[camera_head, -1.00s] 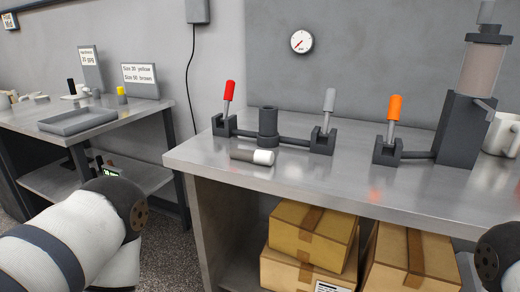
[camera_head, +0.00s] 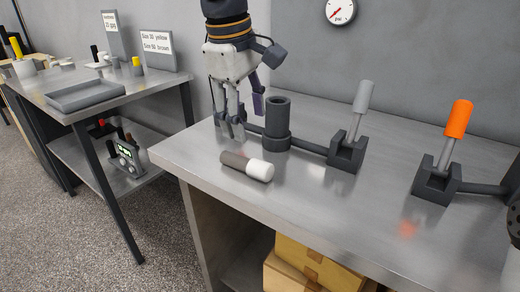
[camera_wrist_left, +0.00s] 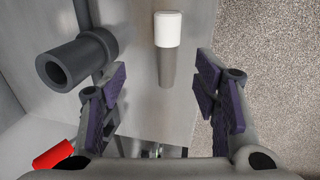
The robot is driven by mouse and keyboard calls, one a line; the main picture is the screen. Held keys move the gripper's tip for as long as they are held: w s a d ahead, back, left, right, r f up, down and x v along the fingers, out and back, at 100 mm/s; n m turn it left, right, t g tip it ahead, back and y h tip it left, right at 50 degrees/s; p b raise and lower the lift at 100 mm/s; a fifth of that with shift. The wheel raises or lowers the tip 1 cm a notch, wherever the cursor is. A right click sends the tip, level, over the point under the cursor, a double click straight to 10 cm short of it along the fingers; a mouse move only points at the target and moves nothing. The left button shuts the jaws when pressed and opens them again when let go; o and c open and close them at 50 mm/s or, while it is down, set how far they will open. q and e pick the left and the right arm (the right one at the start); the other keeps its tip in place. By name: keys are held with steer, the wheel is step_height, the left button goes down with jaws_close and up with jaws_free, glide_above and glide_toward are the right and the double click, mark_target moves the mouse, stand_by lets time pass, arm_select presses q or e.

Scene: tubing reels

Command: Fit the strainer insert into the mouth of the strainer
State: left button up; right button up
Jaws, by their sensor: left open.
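The strainer insert (camera_head: 247,166), a small cylinder with a grey body and a white end, lies on its side near the bench's left front edge. It also shows in the left wrist view (camera_wrist_left: 167,50), between and beyond the finger pads. The strainer (camera_head: 277,124) is a dark upright cylinder on the pipe behind the insert. Its open round mouth shows in the left wrist view (camera_wrist_left: 58,70), at left. My left gripper (camera_head: 245,116) is open and empty, pointing down above the bench, left of the strainer and behind the insert.
A valve with a grey handle (camera_head: 362,97) and one with an orange handle (camera_head: 456,120) stand to the right. A red handle (camera_wrist_left: 53,156) is close below the strainer in the wrist view. The bench top (camera_head: 330,205) in front is clear. A side table (camera_head: 150,92) stands left.

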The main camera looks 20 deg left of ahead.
mark_target(254, 162)
arm_select(q)
steer(key=x, duration=0.3)
steer(key=s+x, duration=0.1)
steer(key=x, duration=0.7)
steer(key=shift+s+d+b, duration=0.15)
steer(key=shift+s+b, duration=0.05)
steer(key=shift+b, duration=0.15)
steer(key=c, duration=1.3)
arm_select(e)
steer(key=shift+s+f, duration=0.2)
steer(key=shift+s, duration=0.35)
steer(key=shift+s+f, duration=0.15)
steer(key=shift+s, duration=0.35)
arm_select(q)
steer(key=shift+r, duration=0.15)
